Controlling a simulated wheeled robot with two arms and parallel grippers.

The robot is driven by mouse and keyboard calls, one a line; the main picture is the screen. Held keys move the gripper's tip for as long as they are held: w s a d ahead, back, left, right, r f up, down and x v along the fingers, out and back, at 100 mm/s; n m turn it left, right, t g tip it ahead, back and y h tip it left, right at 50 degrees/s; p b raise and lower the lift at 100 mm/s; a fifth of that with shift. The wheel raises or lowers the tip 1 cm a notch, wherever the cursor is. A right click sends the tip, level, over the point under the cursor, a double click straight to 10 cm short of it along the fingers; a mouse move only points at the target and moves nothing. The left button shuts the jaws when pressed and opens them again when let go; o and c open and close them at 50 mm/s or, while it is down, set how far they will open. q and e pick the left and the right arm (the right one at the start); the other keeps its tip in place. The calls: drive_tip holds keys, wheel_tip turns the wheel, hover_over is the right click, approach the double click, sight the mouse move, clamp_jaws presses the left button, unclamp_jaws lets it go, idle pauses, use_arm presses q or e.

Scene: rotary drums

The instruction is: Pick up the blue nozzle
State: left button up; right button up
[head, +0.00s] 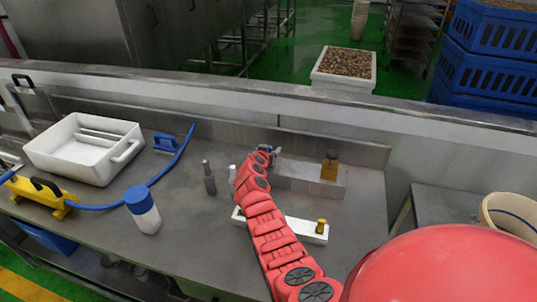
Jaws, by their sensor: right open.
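A small blue fitting (166,143), which looks like the blue nozzle, lies on the grey metal table just right of the white tub. The end of a blue hose (165,170) lies against or close to it; I cannot tell whether they are joined. My red right arm reaches from the lower right to the back of the table. My right gripper (271,149) is open near a grey metal block, well to the right of the blue fitting. Its fingertips are small and partly hidden by the arm. My left gripper is not in view.
A white tub (63,155), a yellow device (42,197) and a blue-capped bottle (146,219) stand at left. Small bottles (209,182) stand mid-table. A grey block (290,177) and a white tray (306,231) carry yellow pieces at right. A raised ledge (160,87) runs behind.

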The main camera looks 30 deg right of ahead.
drive_tip(key=shift+w+d+f, duration=0.3)
drive_tip(key=shift+w+d, duration=0.1)
drive_tip(key=shift+d, duration=0.05)
clamp_jaws()
